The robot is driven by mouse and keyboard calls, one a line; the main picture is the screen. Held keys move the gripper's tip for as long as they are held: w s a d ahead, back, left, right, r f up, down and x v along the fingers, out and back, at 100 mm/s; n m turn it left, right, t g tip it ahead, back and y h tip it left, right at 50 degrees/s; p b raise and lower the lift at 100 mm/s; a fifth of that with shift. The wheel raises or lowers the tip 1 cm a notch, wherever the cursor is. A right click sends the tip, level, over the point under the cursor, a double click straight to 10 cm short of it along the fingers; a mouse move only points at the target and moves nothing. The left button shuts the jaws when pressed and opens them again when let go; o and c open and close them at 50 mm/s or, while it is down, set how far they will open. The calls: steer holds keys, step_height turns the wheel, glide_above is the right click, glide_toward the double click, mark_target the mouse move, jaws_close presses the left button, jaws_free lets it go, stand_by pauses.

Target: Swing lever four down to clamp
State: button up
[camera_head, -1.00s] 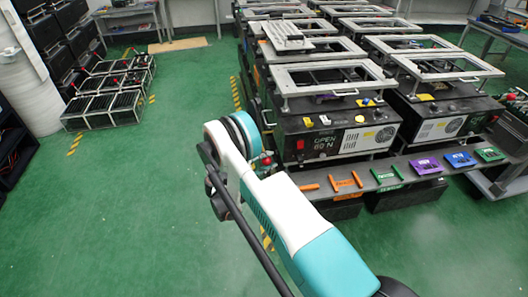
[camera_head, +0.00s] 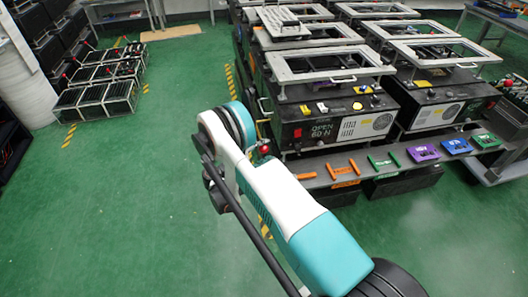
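A black fixture box (camera_head: 318,132) marked "OPEN 60 N" stands right of centre, with a red switch and a white panel on its front. A small red knob (camera_head: 264,150) shows at its left, just past my arm. It looks like a lever end, but its shaft is mostly hidden by the arm. I cannot tell which lever is number four, nor its position. My white and teal arm crosses the lower middle. My gripper is not in view, so its opening and any contact cannot be seen.
A grey shelf (camera_head: 390,174) along the fixture's front holds orange, green, purple (camera_head: 423,153) and blue (camera_head: 457,146) parts. More framed boxes stand behind. Low crates (camera_head: 97,98) stand at far left. Green floor (camera_head: 110,220) is clear at left and front.

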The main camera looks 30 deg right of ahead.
steer(key=shift+a, duration=0.1)
steer(key=f+v, duration=0.1)
steer(key=v, duration=1)
steer(key=shift+a+r, duration=0.4)
steer(key=shift+r, duration=0.05)
